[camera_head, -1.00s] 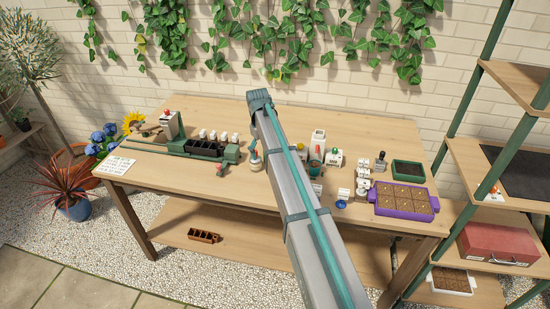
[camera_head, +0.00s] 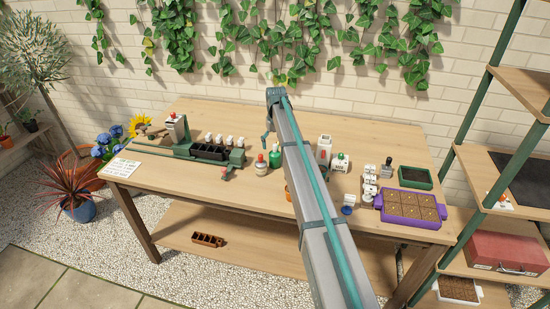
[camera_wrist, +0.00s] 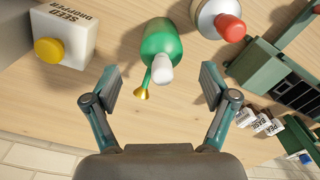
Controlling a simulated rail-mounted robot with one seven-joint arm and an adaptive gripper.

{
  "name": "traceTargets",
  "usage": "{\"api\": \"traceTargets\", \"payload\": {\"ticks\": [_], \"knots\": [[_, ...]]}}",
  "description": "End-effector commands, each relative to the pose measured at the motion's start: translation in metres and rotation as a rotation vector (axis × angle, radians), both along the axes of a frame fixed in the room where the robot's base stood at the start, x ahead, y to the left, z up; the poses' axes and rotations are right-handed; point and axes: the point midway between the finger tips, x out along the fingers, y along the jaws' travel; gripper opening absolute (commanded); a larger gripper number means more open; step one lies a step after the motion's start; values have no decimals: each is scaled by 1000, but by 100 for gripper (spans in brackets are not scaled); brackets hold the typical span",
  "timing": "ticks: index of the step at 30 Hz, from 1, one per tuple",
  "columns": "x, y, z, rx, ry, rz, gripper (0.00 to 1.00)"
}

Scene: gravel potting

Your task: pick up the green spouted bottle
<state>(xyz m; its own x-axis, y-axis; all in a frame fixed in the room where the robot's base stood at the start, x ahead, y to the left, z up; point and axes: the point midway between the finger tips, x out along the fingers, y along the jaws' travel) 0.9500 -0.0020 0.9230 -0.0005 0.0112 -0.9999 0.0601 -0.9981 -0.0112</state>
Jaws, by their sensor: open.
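The green spouted bottle (camera_head: 275,155) stands on the wooden table, just left of my arm in the head view. In the wrist view the bottle (camera_wrist: 160,40) shows a green body, a white cap and a small gold spout pointing toward my gripper. My gripper (camera_wrist: 160,80) is open and empty. The bottle's cap and spout lie ahead of it, near the line midway between the fingers, and I see no contact. In the head view one finger shows at the arm's far end, above the bottle, and the rest is hidden.
A red-capped bottle (camera_wrist: 222,15) stands close beside the green one. The white seed dropper box (camera_wrist: 62,35) with a yellow knob is on the other side. A green rack with dark pots (camera_head: 210,152) is farther left, a purple soil tray (camera_head: 410,206) right.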

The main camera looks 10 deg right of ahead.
Motion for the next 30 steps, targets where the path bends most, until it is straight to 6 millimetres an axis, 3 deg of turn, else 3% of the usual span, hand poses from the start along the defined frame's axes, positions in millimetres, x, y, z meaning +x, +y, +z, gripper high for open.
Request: {"api": "traceTargets", "payload": {"ticks": [12, 19, 30], "knots": [[0, 2, -45, 0, 1, 0, 84], [0, 2, -48, 0, 0, 1, 84], [0, 2, -48, 0, 0, 1, 24]]}}
